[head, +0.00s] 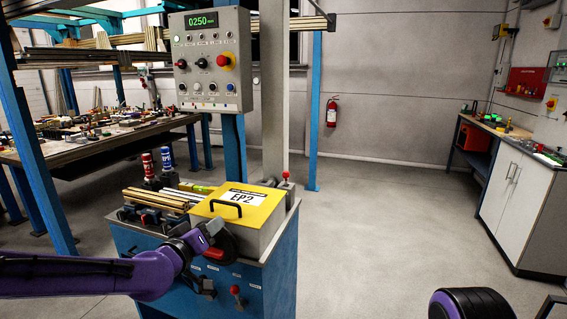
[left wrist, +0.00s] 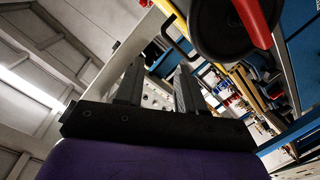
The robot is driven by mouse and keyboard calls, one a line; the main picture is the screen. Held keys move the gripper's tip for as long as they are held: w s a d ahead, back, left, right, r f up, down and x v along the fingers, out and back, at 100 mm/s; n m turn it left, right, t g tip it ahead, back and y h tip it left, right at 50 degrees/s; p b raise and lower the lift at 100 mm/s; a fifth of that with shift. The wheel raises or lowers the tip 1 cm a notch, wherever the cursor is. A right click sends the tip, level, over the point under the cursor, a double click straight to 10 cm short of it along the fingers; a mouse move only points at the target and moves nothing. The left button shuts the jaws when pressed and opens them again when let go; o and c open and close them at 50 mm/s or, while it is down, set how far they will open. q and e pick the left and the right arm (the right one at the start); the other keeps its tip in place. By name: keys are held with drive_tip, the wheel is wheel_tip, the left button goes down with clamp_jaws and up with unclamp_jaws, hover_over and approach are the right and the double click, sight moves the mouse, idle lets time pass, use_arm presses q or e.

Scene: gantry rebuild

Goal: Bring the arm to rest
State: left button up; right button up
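My left arm (head: 95,275), purple, reaches in from the left in the head view. My left gripper (head: 212,230) is at the front left of the blue cabinet (head: 278,265), just in front of the yellow-lidded box marked EP2 (head: 262,222). In the left wrist view the two dark fingers of my left gripper (left wrist: 159,75) stand apart with nothing visible between them. A dark round disc with a red handle (left wrist: 222,28) is close beside the fingers; I cannot tell whether they touch it. My right gripper is not in view.
A grey control panel (head: 210,62) stands above the cabinet. Brass-coloured bars (head: 155,199) and red and blue bottles lie or stand left of the box. A cluttered bench (head: 100,143) is at the left, a white cupboard (head: 515,205) at the right. The floor between is clear.

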use_arm(q)
drive_tip(key=s+a+f+n+g+y, duration=0.2)
drive_tip(key=s+f, duration=0.3)
drive_tip(key=f, duration=0.4)
drive_tip(key=s+a+f+n+g+y, duration=0.15)
drive_tip(key=s+f, duration=0.35)
drive_tip(key=f, duration=0.5)
drive_tip(key=s+a+f+n+g+y, duration=0.25)
drive_tip(key=s+f, duration=0.35)
drive_tip(key=f, duration=0.3)
drive_tip(key=s+a+f+m+g, duration=0.1)
drive_tip(key=s+f, duration=0.3)
drive_tip(key=s, duration=0.4)
drive_tip(key=s+a+f+m+g+y, duration=0.1)
drive_tip(key=s+a+f+g, duration=0.2)
drive_tip(key=s, duration=0.6)
drive_tip(key=s+a+f+g+y, duration=0.1)
drive_tip(key=s+a+f+g, duration=0.1)
drive_tip(key=s+f, duration=0.4)
drive_tip(key=s, duration=0.2)
drive_tip(key=shift+s+a+f+m+g, duration=0.25)
drive_tip(key=shift+s+f+m+g, duration=0.05)
drive_tip(key=shift+s+m, duration=0.1)
clamp_jaws()
